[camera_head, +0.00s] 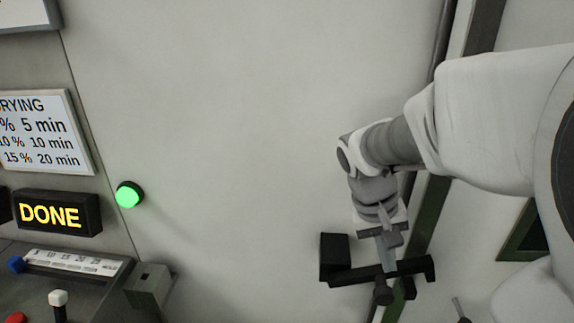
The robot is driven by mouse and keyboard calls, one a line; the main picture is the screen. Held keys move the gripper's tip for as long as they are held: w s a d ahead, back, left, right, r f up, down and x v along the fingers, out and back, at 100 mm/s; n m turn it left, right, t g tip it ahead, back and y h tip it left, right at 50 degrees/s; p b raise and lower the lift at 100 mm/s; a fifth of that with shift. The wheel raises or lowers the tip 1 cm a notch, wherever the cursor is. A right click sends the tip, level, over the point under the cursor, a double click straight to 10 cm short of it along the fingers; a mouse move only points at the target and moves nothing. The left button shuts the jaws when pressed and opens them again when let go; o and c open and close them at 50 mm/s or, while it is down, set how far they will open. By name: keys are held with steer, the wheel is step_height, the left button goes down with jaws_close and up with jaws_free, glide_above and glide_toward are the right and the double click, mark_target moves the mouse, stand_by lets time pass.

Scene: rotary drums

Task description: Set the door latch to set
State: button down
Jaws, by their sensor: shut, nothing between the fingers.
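A black latch (350,277) sits at the right edge of the pale door panel (245,130). It has a square block at its left end and a bar running roughly level to a short upturned end at right. Part of the bar is hidden behind the fingers.
At left are a lit DONE sign (52,213), a green lamp (129,194), a drying chart (42,133) and a slanted console (60,283) with coloured knobs. A small grey box (150,286) stands beside it. A dark green frame (424,215) runs behind my wrist.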

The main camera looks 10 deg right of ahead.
mark_target(395, 274)
steer(key=shift+d+b+x, duration=0.15)
steer(key=shift+b+x, duration=0.45)
steer(key=shift+x, duration=0.35)
steer(key=shift+d+b+x, duration=0.15)
steer(key=shift+b+x, duration=0.45)
steer(key=shift+x, duration=0.35)
steer(key=shift+s, duration=0.15)
steer(key=shift+s+f, duration=0.1)
steer(key=shift+r, duration=0.35)
step_height(395, 274, up, 13)
steer(key=p, duration=0.3)
steer(key=s+a+f+n+t+y, duration=0.1)
steer(key=s+a+t, duration=0.2)
steer(key=a, duration=0.4)
steer(key=s+a+f+n+t+y, duration=0.1)
steer(key=s+a+n+t+y, duration=0.1)
steer(key=a, duration=0.5)
steer(key=shift+s+a+t+y, duration=0.2)
steer(key=shift+s+t+y, duration=0.1)
steer(key=shift+s+t, duration=0.45)
steer(key=shift+w+a+f, duration=0.1)
